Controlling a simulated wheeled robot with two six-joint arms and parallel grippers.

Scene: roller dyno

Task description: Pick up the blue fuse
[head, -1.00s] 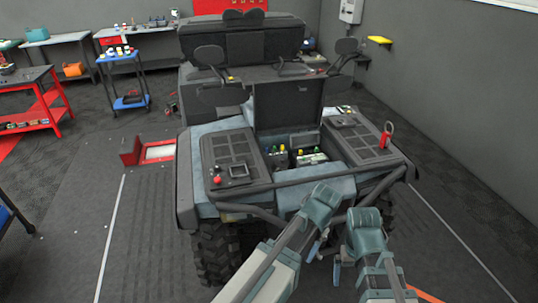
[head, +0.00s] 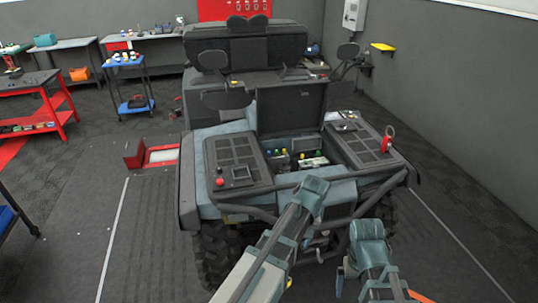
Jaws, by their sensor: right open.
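My right gripper (head: 342,277) is low in front of the vehicle's rear, below and apart from the bay. It is open, and I see nothing held in it. My left arm reaches up from the bottom centre to the rear bar, but its gripper cannot be made out.
The vehicle's raised lid (head: 291,108) stands behind the bay. A tubular bar (head: 262,212) crosses in front of it. A red knob (head: 234,182) and a red upright piece (head: 386,140) sit on the side panels. Open floor lies to the left and right.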

